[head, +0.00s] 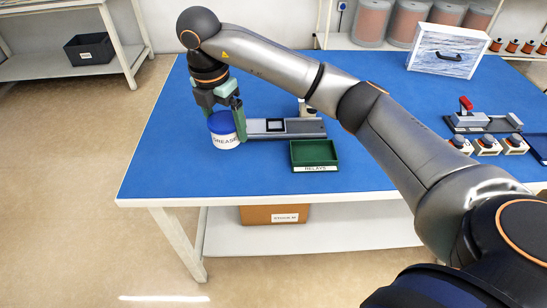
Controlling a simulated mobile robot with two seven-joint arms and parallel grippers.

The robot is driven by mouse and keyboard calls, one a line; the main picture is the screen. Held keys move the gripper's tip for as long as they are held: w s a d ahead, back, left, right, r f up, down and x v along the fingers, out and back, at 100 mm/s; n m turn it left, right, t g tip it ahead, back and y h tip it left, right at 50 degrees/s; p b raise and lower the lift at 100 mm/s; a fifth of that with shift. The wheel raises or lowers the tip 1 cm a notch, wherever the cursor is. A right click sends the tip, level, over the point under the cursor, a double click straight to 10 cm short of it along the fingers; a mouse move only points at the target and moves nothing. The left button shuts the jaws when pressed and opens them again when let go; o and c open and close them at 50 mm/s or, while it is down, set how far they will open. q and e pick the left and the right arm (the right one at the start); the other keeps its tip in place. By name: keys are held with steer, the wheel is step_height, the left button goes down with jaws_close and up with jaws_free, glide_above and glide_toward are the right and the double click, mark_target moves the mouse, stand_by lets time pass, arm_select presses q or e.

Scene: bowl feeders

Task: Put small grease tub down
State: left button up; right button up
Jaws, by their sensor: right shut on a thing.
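The small grease tub (226,141) is white with a blue lid and a label reading "GREASE". It is upright at the left part of the blue table top (165,170). My right gripper (222,110) reaches in from the right and points down, with its green fingers at the tub's lid. It is shut on the tub. Whether the tub's base touches the table cannot be told from this view. My left gripper is not in view.
A green tray labelled "RELAYS" (315,169) lies near the front edge. Blue surface left of the tub is clear.

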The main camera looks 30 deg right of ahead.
steer(key=s+d+f, duration=0.1)
steer(key=d+f, duration=0.1)
steer(key=s+d+f, duration=0.1)
steer(key=d+f, duration=0.1)
steer(key=d, duration=0.1)
steer(key=s+d+f, duration=0.1)
steer(key=d+f, duration=0.2)
steer(key=shift+s+d, duration=0.25)
steer(key=shift+d+f, duration=0.25)
steer(key=shift+f, duration=0.1)
steer(key=shift+s+d+f, duration=0.1)
steer(key=shift+d+f, duration=0.05)
steer(key=shift+f, duration=0.8)
steer(key=shift+s+d+f, duration=0.1)
steer(key=shift+f, duration=0.8)
steer(key=shift+b, duration=0.3)
steer(key=o, duration=1.1)
steer(key=shift+f, duration=0.15)
steer(key=shift+o, duration=0.2)
